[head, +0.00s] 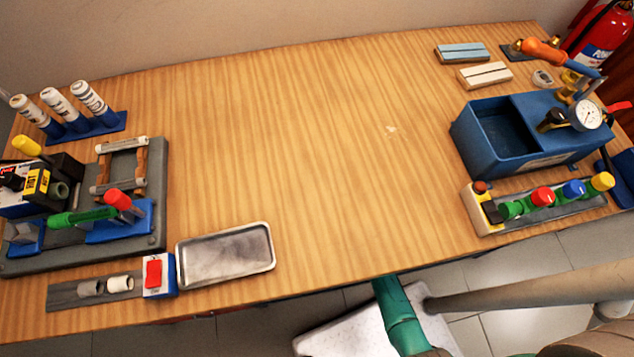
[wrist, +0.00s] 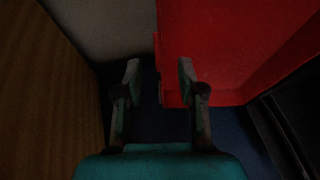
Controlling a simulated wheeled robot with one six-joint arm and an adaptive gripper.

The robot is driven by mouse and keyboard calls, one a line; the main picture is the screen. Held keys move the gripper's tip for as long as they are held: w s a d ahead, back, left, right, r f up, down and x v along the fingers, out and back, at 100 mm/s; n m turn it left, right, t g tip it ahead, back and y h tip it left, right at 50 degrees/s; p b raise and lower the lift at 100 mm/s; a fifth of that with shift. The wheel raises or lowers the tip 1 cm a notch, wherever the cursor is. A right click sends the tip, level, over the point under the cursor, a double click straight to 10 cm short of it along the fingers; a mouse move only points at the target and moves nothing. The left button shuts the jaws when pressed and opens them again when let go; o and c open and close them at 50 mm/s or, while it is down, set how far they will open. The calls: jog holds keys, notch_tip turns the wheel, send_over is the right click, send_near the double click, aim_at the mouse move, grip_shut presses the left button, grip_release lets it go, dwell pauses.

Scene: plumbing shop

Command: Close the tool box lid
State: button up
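My gripper (wrist: 159,75) shows in the wrist view with its two fingers apart and nothing between them. A large flat red surface (wrist: 235,45) fills the upper right of the wrist view, beyond and to the right of the fingertips. It may be part of the tool box, but I cannot tell whether it is the lid or the body. The right fingertip overlaps its lower left part in the picture; contact cannot be told. No tool box with a lid is recognizable in the head view, and my gripper is outside it.
In the wrist view, a brown wooden surface (wrist: 45,100) is at left and a dark-edged object (wrist: 285,130) at lower right. In the head view, the wooden bench (head: 320,150) has a clear middle, a metal tray (head: 225,257) and a blue pump tank (head: 475,165).

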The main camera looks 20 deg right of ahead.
jog(key=shift+x, duration=2.75)
jog(key=shift+a, duration=0.1)
grip_shut()
